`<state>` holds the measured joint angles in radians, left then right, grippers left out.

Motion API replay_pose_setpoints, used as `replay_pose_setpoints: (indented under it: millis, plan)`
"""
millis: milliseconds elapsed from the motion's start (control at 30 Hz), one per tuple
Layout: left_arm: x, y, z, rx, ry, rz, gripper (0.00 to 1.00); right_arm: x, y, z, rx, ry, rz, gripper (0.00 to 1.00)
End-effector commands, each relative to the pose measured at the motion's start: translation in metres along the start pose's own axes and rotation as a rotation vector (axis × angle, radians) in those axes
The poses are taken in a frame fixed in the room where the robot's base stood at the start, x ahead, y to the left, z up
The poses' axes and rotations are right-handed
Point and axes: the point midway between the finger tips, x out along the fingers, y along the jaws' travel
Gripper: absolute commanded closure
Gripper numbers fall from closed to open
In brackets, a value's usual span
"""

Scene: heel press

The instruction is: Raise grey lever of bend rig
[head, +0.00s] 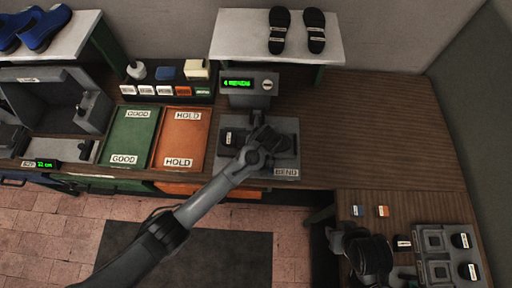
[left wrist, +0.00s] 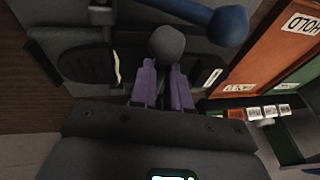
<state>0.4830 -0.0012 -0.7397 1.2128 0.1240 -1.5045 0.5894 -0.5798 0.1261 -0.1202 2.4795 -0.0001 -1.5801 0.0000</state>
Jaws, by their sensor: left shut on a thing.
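The bend rig (head: 228,163) is a grey unit on the wooden bench, labelled BEND at its front right corner. My left gripper (head: 257,132) is over the rig in the head view, and its arm hides part of it.
A display (head: 240,83) with green text stands behind the rig. Orange HOLD (head: 180,138) and green GOOD (head: 133,138) trays lie to its left. Black sandals (head: 280,35) are on the white shelf. Bench to the rig's right (head: 370,130) is clear.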

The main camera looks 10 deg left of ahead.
Motion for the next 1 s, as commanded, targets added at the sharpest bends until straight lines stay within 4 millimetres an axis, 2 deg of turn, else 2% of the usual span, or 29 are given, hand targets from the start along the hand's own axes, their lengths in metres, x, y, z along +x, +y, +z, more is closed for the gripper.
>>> replay_pose_setpoints:
  millis: [33, 100, 267, 600, 1000]
  plan:
    - [-0.014, -0.001, -0.006, 0.001, -0.036, 0.004, 1.0, -0.014, 0.001, -0.004, 0.0, 0.0, 0.0, 0.57]
    - [-0.022, -0.003, -0.011, 0.012, -0.087, 0.009, 1.0, -0.022, 0.001, -0.007, 0.0, 0.0, 0.0, 0.57]
    - [-0.037, -0.007, -0.026, 0.037, -0.212, 0.018, 1.0, -0.032, 0.001, -0.01, 0.001, 0.002, 0.0, 0.57]
    - [-0.055, -0.013, -0.052, 0.076, -0.405, 0.032, 1.0, -0.015, -0.001, -0.005, 0.007, 0.002, -0.005, 0.57]
    - [-0.065, -0.016, -0.064, 0.091, -0.49, 0.037, 1.0, -0.002, -0.002, -0.001, 0.009, 0.001, -0.007, 0.57]
